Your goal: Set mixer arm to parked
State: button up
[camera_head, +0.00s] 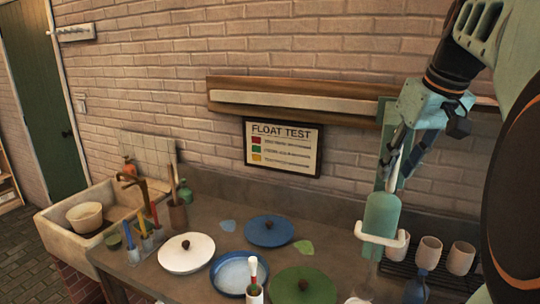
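A teal upright post (384,118) stands against the wall board at the right. Below it hangs a rounded green body (381,215) with a white U-shaped bracket (383,240) around its lower part; this looks like the mixer. Which piece is the mixer arm is hard to tell. My gripper (402,163) points down just above the green body, with its fingers around or in front of a pale upright rod (395,172). I cannot tell whether the fingers touch it or how far they are closed. My gripper and arm hide part of the post.
The grey counter (205,228) holds a white lid (186,255), a blue lid (269,231), a green lid (303,287) and a blue dish (238,273). Several cups, including one cup (429,252), stand on a dark rack at right. A sink (60,222) is at left.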

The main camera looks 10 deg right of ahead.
jog(key=shift+w+a, duration=0.1)
jog(key=shift+a, duration=0.05)
jog(key=v, duration=1.2)
jog(key=shift+w, duration=0.1)
